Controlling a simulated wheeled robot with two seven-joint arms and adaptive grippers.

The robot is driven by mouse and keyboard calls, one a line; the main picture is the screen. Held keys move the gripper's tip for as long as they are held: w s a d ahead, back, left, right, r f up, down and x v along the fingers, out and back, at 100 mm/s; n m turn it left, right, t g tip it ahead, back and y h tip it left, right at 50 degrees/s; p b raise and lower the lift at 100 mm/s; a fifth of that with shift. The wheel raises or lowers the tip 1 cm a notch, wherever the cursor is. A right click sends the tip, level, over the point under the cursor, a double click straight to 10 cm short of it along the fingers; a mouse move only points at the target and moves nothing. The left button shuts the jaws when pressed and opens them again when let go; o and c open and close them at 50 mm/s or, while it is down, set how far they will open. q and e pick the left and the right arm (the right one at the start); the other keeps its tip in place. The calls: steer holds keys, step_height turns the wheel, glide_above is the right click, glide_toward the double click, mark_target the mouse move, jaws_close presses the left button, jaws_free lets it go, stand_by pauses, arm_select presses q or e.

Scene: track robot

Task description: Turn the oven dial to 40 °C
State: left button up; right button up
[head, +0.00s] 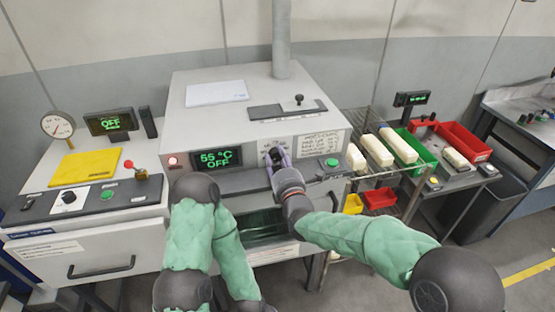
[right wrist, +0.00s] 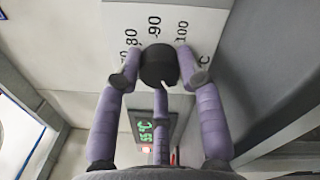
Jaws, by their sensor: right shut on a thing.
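The oven (head: 255,104) is a light box with a green-lit display (head: 218,158) reading 55 °C and OFF. Its black dial (right wrist: 159,66) has a white pointer mark and shows in the right wrist view against a scale with 80, 90 and 100 on the far side. My right gripper (head: 277,158) is at the dial, its purple fingers (right wrist: 160,82) shut around the knob. The lower scale numbers are hidden. The display also shows in the right wrist view (right wrist: 148,130). My left arm is bent in front of the oven; its gripper is out of view.
A green button (head: 332,162) sits right of the dial and a red lamp (head: 173,161) left of the display. A second unit with a yellow plate (head: 85,166) stands at left. A wire rack (head: 370,140) and a green bin (head: 418,150) are at right.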

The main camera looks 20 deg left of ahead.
steer(key=shift+d, duration=0.1)
steer(key=o, duration=1.2)
steer(key=shift+w, duration=0.1)
steer(key=shift+c, duration=0.2)
steer(key=v, duration=1.2)
